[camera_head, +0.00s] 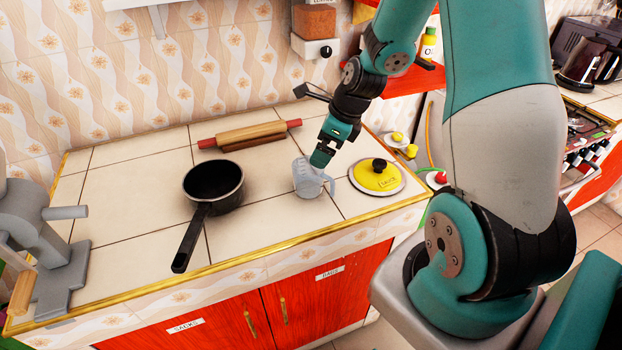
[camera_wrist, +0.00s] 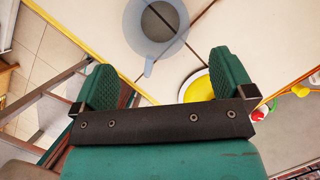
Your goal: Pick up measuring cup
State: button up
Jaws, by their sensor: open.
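The measuring cup (camera_head: 308,180) is clear, pale blue and has a handle on its right. It stands on the tiled counter in the head view, between the black saucepan and the yellow lid. My gripper (camera_head: 320,160) is just above and behind the cup's right side, partly overlapping it in that view. In the wrist view the cup (camera_wrist: 155,28) lies beyond the fingertips, with its handle (camera_wrist: 149,66) pointing toward the gripper (camera_wrist: 165,75). The two green fingers are spread wide with nothing between them. I cannot tell whether a finger touches the cup.
A black saucepan (camera_head: 213,182) stands left of the cup, its handle toward the front edge. A yellow lid (camera_head: 377,176) lies close on the right. A rolling pin (camera_head: 250,134) lies behind. A grey device (camera_head: 50,240) stands at far left. Front-middle counter is clear.

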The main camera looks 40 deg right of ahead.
aim_at(309, 173)
jog(key=x, duration=0.4)
jog(key=shift+w+a+f, duration=0.15)
jog(key=shift+f, duration=0.15)
jog(key=shift+p+x, duration=0.95)
jog(key=shift+x, duration=1.7)
jog(key=c, duration=0.8)
